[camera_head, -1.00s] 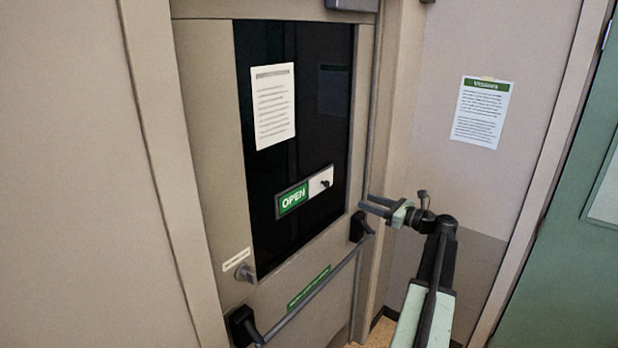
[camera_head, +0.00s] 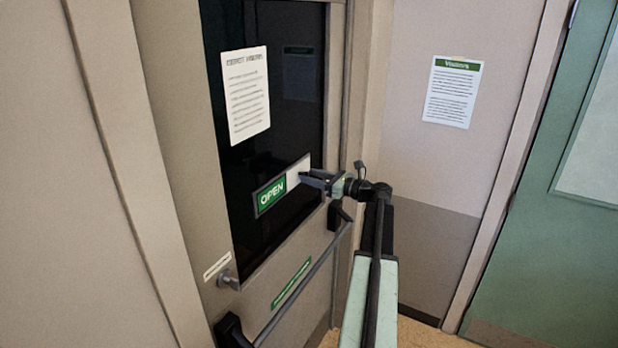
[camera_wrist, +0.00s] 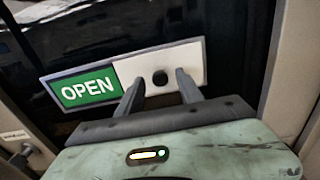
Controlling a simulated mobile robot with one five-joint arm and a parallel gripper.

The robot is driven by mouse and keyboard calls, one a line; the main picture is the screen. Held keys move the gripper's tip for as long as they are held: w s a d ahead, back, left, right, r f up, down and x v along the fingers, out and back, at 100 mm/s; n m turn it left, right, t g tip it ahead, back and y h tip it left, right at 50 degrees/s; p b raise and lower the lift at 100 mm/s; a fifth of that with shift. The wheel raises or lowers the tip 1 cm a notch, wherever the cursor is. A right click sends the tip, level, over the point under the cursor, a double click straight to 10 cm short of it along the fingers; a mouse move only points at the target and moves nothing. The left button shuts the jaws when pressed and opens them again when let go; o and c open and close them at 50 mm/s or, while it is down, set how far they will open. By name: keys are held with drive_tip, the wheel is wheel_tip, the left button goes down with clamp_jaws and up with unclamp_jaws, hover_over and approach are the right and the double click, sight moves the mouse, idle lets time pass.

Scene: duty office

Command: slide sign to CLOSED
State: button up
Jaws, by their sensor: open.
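The sliding sign (camera_head: 272,194) is on the door's dark glass and reads OPEN in white on green at its left. It also shows in the wrist view (camera_wrist: 88,88). Its white slider panel (camera_wrist: 185,62) covers the right half and carries a dark round knob (camera_wrist: 160,78). My gripper (camera_head: 304,178) is at the right end of the sign and hides the knob in the head view. In the wrist view my gripper (camera_wrist: 160,82) is open, one finger on each side of the knob; I cannot tell whether either finger touches it.
A push bar (camera_head: 306,286) crosses the door below the glass, with a bracket (camera_head: 339,216) just under my gripper. A lock cylinder (camera_head: 229,281) is at lower left. A paper notice (camera_head: 246,95) hangs above the sign, and a Visitors notice (camera_head: 453,92) on the right wall.

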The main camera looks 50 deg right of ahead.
drive_tip(key=shift+w+a, duration=0.1)
drive_tip(key=shift+w, duration=0.3)
clamp_jaws()
idle(1.2)
